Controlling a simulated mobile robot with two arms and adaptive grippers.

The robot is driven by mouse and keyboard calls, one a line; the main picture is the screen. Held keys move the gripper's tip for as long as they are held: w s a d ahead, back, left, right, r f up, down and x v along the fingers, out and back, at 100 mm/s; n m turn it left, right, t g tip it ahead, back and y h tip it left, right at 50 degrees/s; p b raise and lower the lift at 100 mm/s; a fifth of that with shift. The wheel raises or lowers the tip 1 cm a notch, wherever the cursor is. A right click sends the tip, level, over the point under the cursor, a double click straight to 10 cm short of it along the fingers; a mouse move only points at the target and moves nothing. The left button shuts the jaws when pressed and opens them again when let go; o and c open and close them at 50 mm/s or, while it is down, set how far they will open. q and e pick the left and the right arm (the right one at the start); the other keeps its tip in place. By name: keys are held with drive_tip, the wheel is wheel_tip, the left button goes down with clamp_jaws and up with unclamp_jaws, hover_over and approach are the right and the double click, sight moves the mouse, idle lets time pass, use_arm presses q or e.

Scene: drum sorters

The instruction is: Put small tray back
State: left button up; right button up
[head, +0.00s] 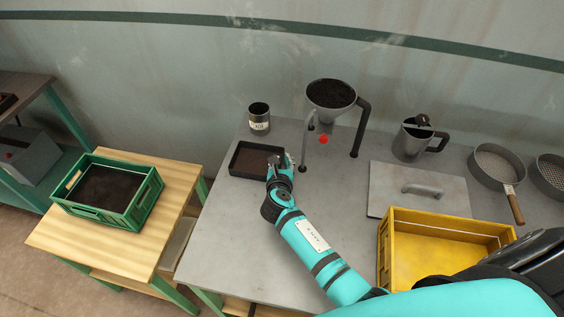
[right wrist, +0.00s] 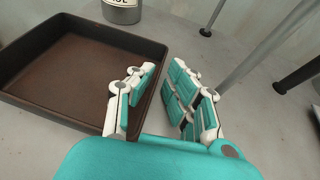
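The small tray (head: 248,161) is dark, shallow and rectangular, with a brown inside. It lies flat on the grey table at the far left of its top. It fills the left of the right wrist view (right wrist: 75,62). My right gripper (head: 281,163) is at the tray's right side. In the right wrist view my right gripper (right wrist: 162,98) has its fingers apart, with the left finger overlapping the tray's right wall and the right finger outside it. Whether a finger touches the wall cannot be told. My left gripper is not in view.
A labelled can (head: 259,121) stands behind the tray. A soil-filled funnel (head: 331,97) on a legged stand is just right of it. A green crate (head: 106,190) stands on the wooden table.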

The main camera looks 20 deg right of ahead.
drive_tip(key=shift+o, duration=1)
drive_tip(key=shift+d, duration=0.1)
drive_tip(key=shift+r, duration=0.3)
drive_tip(key=v, duration=1.2)
drive_tip(key=shift+f, duration=0.15)
